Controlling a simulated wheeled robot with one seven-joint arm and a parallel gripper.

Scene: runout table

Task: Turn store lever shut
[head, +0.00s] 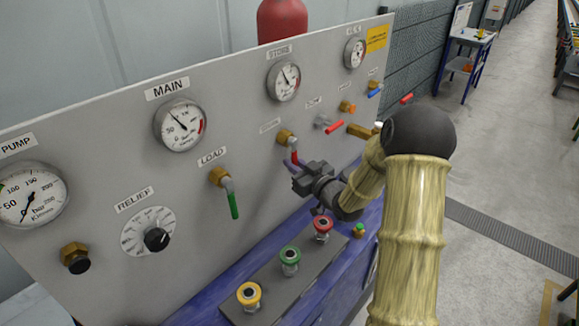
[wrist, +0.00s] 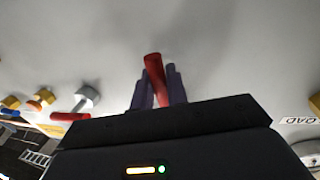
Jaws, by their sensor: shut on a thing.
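A red lever (head: 294,157) hangs downward from a brass valve (head: 286,138) on the grey panel, below the gauge marked STORE (head: 283,81). The small label beside this valve is too blurred to read. My gripper (head: 293,166) is at the lever's lower part, coming from the right. In the wrist view the red lever (wrist: 154,72) stands between the two purple fingers of my gripper (wrist: 157,88), which are shut on it. The lever's end sticks out a little past the fingertips. Its lower part is hidden behind the gripper body.
A green lever (head: 233,205) marked LOAD hangs to the left. Yellow, green and red knobs (head: 323,225) stand on the ledge below my gripper.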

